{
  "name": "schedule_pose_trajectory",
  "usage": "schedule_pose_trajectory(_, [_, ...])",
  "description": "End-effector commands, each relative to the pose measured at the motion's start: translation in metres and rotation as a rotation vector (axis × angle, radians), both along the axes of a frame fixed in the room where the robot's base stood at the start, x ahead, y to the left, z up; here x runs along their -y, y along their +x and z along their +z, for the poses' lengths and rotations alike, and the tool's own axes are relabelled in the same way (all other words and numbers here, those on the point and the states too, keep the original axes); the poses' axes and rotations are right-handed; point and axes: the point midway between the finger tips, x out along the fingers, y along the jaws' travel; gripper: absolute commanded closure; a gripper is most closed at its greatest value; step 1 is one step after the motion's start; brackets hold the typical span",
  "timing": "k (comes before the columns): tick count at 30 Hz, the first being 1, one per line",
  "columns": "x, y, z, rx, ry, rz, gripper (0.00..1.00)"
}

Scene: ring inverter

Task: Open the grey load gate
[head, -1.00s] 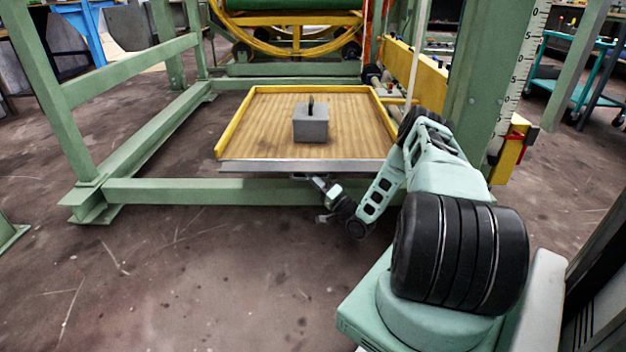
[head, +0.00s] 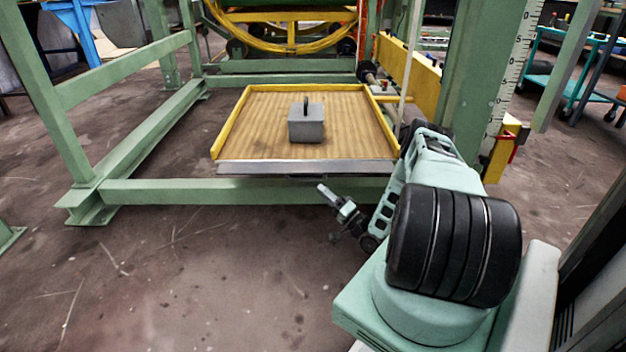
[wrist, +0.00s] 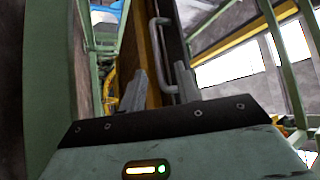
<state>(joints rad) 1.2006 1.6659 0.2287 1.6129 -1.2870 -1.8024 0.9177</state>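The grey load gate (head: 300,167) is a long metal strip along the front edge of the wooden platform (head: 262,130). In the wrist view a grey bar handle (wrist: 160,58) stands out from a dark panel, just beyond the fingers. My gripper (head: 330,205) is in front of and below the gate in the head view, apart from it. In the wrist view my gripper (wrist: 165,88) has its two fingers spread, with nothing held between them. The handle is hidden in the head view.
A grey block weight (head: 306,125) with a dark top handle stands on the platform, inside yellow side rims (head: 232,122). A green beam (head: 160,192) crosses below the gate. A green post (head: 488,80) with a scale stands at right. Floor is clear at front left.

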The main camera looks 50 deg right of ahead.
Motion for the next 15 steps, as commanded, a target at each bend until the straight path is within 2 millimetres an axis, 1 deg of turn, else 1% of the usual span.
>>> schedule_pose_trajectory(1, [0.000,-0.012,-0.003,-0.003,0.001,-0.002,0.68])
schedule_pose_trajectory(3, [0.000,-0.027,-0.010,-0.005,0.002,-0.002,0.68])
schedule_pose_trajectory(9, [0.001,-0.066,-0.028,-0.005,0.000,-0.002,0.68])
schedule_pose_trajectory(12, [0.001,-0.080,-0.035,-0.005,0.000,-0.002,0.68])
schedule_pose_trajectory(15, [0.001,-0.088,-0.039,-0.005,0.000,-0.002,0.68])
